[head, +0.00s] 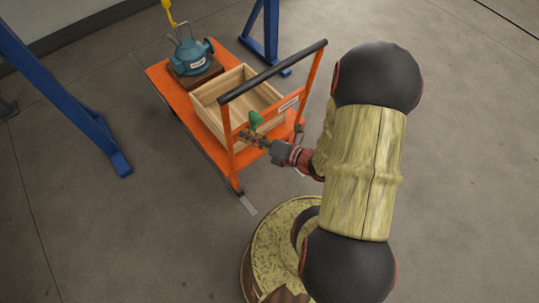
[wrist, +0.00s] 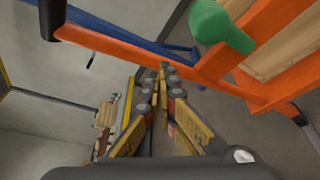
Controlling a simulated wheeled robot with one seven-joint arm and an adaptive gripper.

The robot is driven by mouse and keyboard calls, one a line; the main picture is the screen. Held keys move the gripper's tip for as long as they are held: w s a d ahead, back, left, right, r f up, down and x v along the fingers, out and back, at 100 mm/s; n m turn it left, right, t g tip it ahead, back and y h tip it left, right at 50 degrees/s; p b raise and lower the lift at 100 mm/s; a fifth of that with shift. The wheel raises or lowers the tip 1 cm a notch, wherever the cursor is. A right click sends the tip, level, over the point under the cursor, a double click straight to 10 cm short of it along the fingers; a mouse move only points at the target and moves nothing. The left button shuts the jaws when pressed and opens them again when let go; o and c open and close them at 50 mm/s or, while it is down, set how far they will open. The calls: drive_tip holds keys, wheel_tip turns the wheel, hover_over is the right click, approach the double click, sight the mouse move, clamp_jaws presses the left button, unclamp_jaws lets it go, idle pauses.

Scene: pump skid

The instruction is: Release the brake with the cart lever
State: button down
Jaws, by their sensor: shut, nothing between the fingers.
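The orange cart (head: 160,78) stands on the floor, with a black push bar (head: 273,70) on orange posts. The cart lever's green knob (head: 255,119) shows at the handle end, just above my fingers. In the wrist view the green knob (wrist: 220,27) is large, up and right of the fingertips, with a gap in the picture. Its lower stem is hidden or out of view. My gripper (head: 243,137) is shut and empty, close to the orange frame. In the wrist view the fingertips (wrist: 163,72) meet just below an orange post; I cannot tell whether they touch it.
A wooden box (head: 207,112) and a teal pump (head: 190,56) sit on the cart. A blue leg (head: 70,95) stands left and another blue stand (head: 268,35) behind the cart. The grey floor on the right is clear.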

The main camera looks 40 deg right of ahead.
drive_tip(key=d+f+p+v, duration=0.1)
drive_tip(key=p+v, duration=0.1)
drive_tip(key=v, duration=0.7)
drive_tip(key=shift+f, duration=0.7)
